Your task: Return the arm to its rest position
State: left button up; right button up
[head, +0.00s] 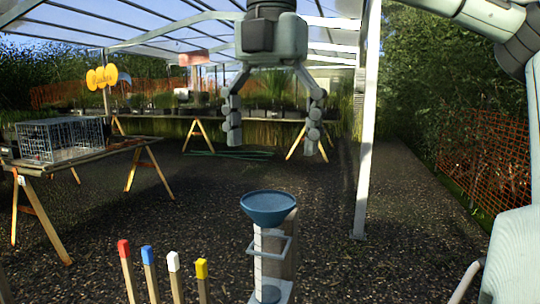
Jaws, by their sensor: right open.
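My right gripper (273,146) hangs from the top middle of the head view, pointing down. Its two fingers are spread wide apart with nothing between them. It appears in the picture above the blue funnel (269,206), with a clear gap between the fingertips and the funnel rim. Links of my right arm (488,18) cross the top right corner. My left gripper is not in view.
The funnel tops an upright holder (270,262) at the bottom middle. Several colour-tipped stakes, including a red-tipped one (124,250), stand left of it. A wire cage (62,138) sits on a trestle table at left. A white post (368,120) rises right of the gripper.

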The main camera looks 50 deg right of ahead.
aim_at(269, 200)
jog(key=shift+f, duration=0.1)
notch_tip(269, 200, down, 12)
jog(key=shift+r, duration=0.7)
dwell(0.3)
notch_tip(269, 200, up, 11)
jog(key=shift+f, duration=0.1)
notch_tip(269, 200, down, 12)
notch_tip(269, 200, up, 9)
dwell(0.7)
jog(key=shift+f, duration=0.1)
